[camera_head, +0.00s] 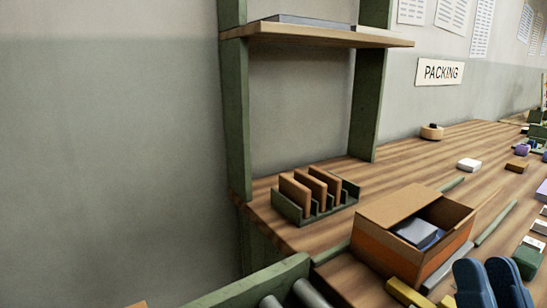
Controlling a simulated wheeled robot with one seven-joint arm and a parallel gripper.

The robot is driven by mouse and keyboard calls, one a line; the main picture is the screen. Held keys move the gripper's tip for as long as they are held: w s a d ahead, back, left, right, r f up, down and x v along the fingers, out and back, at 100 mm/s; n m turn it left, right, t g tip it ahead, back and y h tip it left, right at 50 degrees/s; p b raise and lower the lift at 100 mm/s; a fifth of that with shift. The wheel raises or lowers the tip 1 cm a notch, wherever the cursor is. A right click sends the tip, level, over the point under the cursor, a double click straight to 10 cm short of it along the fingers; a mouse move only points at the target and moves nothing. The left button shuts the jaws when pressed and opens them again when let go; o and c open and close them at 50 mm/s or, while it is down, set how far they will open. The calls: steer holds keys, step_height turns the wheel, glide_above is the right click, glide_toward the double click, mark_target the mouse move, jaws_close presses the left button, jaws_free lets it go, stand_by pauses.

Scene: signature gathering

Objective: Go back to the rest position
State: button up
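My gripper does not show in the head view. No arm link that I can be sure of shows either, so I cannot see how the arm stands or whether anything is held.
A wooden bench (415,155) carries a green rack (290,213) with upright brown boards, an open cardboard box (375,246) holding grey and blue items, and a round wooden piece (432,132). Two blue rounded shapes (473,284) stand at the bottom right. A shelf (310,36) hangs above.

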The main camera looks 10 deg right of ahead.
steer(key=s+a+f+n+g+y, duration=0.2)
steer(key=s+f+n+g+y, duration=0.25)
steer(key=s+f+g, duration=1.1)
steer(key=s+f+t+b, duration=0.2)
steer(key=f+b, duration=0.3)
steer(key=f, duration=0.2)
steer(key=s+f+t+b, duration=0.3)
steer(key=f+b, duration=0.2)
steer(key=f, duration=0.3)
step_height(320, 180, up, 16)
steer(key=p, duration=1.6)
steer(key=shift+w, duration=0.25)
steer(key=shift+d+g+y, duration=0.1)
steer(key=shift+g+y, duration=0.15)
